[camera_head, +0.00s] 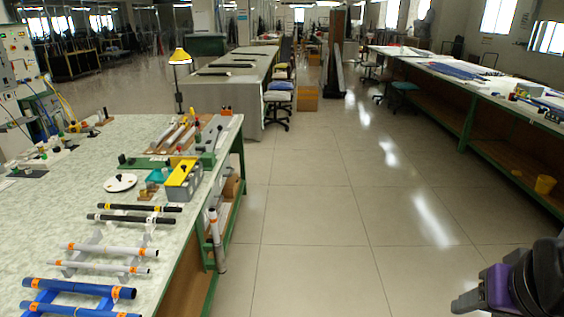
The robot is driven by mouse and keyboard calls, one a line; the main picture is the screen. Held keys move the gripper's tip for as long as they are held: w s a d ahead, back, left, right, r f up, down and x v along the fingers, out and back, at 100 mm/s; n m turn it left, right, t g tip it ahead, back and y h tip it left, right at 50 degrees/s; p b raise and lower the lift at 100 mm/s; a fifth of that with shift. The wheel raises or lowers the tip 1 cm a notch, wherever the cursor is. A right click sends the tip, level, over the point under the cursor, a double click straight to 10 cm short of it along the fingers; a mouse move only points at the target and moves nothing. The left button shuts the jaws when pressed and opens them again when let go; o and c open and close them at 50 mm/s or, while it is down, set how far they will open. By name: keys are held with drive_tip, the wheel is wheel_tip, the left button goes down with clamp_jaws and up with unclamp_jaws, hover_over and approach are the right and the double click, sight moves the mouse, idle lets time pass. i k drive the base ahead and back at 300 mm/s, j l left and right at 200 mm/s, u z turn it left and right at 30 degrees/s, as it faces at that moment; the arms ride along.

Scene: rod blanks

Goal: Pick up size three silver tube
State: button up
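Two silver tubes with orange labels lie side by side on a grey rack (96,238) on the near left table. The farther silver tube (120,250) is thicker. The nearer silver tube (92,266) is thinner. The size marks on the labels are too small to read, so I cannot tell which is size three. A purple and black part of my arm shows at the lower right, with the end of my gripper (463,302) seemingly at its left edge. It is over the floor, far from the tubes. Its finger opening cannot be made out.
Blue tubes (78,288) lie nearer and black tubes (138,207) lie farther on the same table (30,215). A yellow and grey box (182,182) and a white disc (120,182) stand behind them. The aisle floor (310,220) is clear. A long bench runs along the right.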

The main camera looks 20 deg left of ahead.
sight(152, 253)
drive_tip(key=i+j+u, duration=0.1)
drive_tip(key=i+u, duration=1)
drive_tip(key=u, duration=0.15)
drive_tip(key=i+l+u, duration=0.1)
drive_tip(key=u, duration=0.3)
drive_tip(key=i+l+u, duration=0.15)
drive_tip(key=u, duration=0.2)
drive_tip(key=i+u, duration=0.2)
drive_tip(key=u, duration=0.15)
drive_tip(key=i+l+u, duration=0.2)
drive_tip(key=u, duration=0.2)
drive_tip(key=i+l+u, duration=0.15)
drive_tip(key=u, duration=0.2)
